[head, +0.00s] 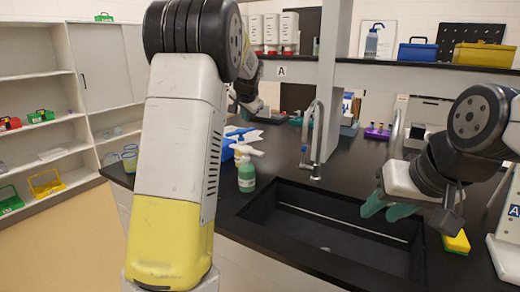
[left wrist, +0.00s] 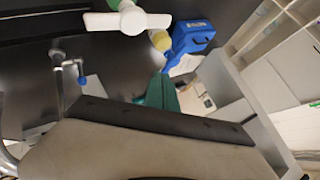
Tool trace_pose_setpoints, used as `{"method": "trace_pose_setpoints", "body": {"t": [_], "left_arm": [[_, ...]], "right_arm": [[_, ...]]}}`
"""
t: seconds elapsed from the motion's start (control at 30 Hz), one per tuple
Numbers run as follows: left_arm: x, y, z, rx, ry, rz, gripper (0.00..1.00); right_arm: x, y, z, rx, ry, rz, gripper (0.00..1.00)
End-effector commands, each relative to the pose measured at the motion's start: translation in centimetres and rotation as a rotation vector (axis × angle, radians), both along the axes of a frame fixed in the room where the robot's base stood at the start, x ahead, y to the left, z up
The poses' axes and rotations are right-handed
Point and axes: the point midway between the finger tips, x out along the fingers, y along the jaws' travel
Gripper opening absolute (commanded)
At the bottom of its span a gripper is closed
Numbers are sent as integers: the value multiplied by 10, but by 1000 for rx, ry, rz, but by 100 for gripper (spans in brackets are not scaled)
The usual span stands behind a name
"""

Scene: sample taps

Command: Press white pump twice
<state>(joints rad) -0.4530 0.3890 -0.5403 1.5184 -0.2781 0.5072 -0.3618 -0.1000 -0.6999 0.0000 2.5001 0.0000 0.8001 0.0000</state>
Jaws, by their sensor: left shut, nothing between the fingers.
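The white pump (head: 246,150) sits on top of an upright green bottle (head: 247,178), on the black counter left of the sink. In the left wrist view the pump head (left wrist: 140,20) is near the top edge, with part of the green bottle above it. My left gripper's teal fingers (left wrist: 162,92) are shut and empty, apart from the pump in that view. In the head view my left arm hides most of that gripper. My right gripper (head: 388,208) is open and empty above the right part of the sink.
A black sink (head: 330,228) with a grey tap (head: 318,140) lies right of the bottle. A blue box (left wrist: 192,36) stands close to the pump. A yellow sponge (head: 457,242) lies right of the sink. A shelf (head: 400,75) crosses above the counter.

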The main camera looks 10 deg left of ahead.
Motion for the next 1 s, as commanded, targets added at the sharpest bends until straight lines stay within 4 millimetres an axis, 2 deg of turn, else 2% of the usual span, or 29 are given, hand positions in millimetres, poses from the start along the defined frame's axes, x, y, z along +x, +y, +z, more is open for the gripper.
{"method": "trace_pose_setpoints", "body": {"t": [0.37, 0.8, 1.0], "left_arm": [[-1, 0, -7, -1, 3, 1, 0], [-1, 0, -64, -3, 4, 1, 0], [-1, 0, -82, -2, 3, 2, 0]], "right_arm": [[0, 0, 0, 0, 0, 0, 36], [0, 0, 0, 0, 0, 0, 36], [0, 0, 0, 0, 0, 0, 36]]}}
